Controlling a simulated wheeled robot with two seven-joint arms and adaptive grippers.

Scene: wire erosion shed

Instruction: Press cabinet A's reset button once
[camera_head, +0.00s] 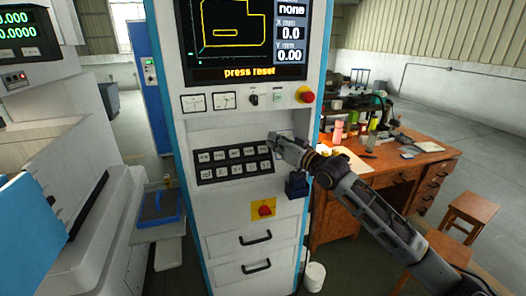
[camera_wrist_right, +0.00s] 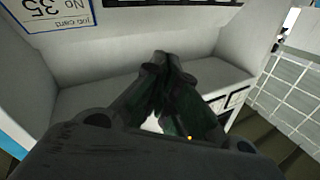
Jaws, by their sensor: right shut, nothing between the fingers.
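A tall white control cabinet with blue edges (camera_head: 222,222) stands in the middle of the head view. Its screen (camera_head: 252,40) reads "press reset" in yellow. Below the screen is a panel with two dials, a dark switch, a small green-marked control (camera_head: 278,98) and a red knob (camera_head: 305,95). Lower is a black keypad (camera_head: 234,165) with two rows of pale buttons; their labels are too small to read surely. My right gripper (camera_head: 271,140) is shut and empty in front of the keypad's upper right. In the wrist view its fingertips (camera_wrist_right: 168,58) are together before a white surface. I cannot tell whether they touch.
A yellow plate with a red rotary switch (camera_head: 264,208) and two drawers lie below the keypad. A cluttered wooden desk (camera_head: 385,155) and stools (camera_head: 468,217) stand at right. A white machine (camera_head: 70,150) is at left. A job card (camera_wrist_right: 50,12) shows in the wrist view.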

